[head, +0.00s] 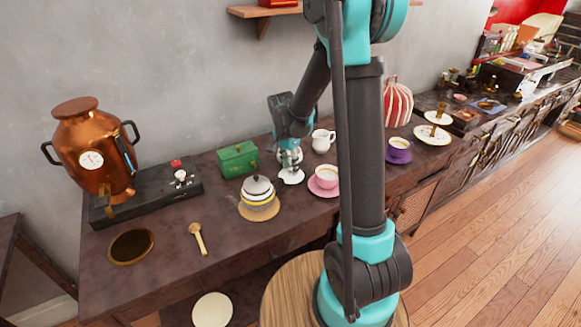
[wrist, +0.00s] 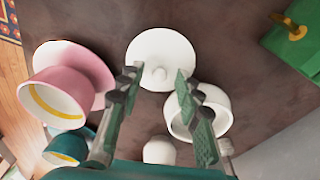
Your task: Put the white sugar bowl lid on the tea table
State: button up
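The white sugar bowl lid (head: 291,177) appears to lie on the dark tea table (head: 185,240), just below my gripper (head: 290,160) in the head view. In the wrist view the lid (wrist: 155,48) is a round white disc with a small knob between my fingertips (wrist: 157,83). The fingers stand apart and do not close on the knob. A white open bowl (wrist: 202,112) stands beside the lid, close to one finger; in the head view it is largely hidden behind my gripper.
A pink cup on a saucer (head: 324,180) stands right of the lid, a green box (head: 238,159) to its left. A white jug (head: 322,141) stands behind. A yellow-banded lidded pot (head: 258,191) is front left. A teal cup (wrist: 68,146) shows at lower left in the wrist view.

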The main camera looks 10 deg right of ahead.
aim_at(287, 174)
notch_tip(287, 174, up, 11)
jog(key=a, duration=0.1)
jog(key=s+d+f+n+t, duration=0.1)
jog(key=s+d+f+n, duration=0.1)
jog(key=s, duration=0.5)
jog(key=s+d+f+n+t, duration=0.1)
jog(key=s+d+f+n, duration=0.2)
jog(key=s, duration=0.4)
jog(key=s+d+f+n+t+y, duration=0.1)
jog(key=s+d+f+n, duration=0.2)
jog(key=s+n, duration=0.3)
jog(key=shift+s+d+f+t, duration=0.15)
jog(key=shift+s+d+t, duration=0.25)
jog(key=shift+s, duration=0.55)
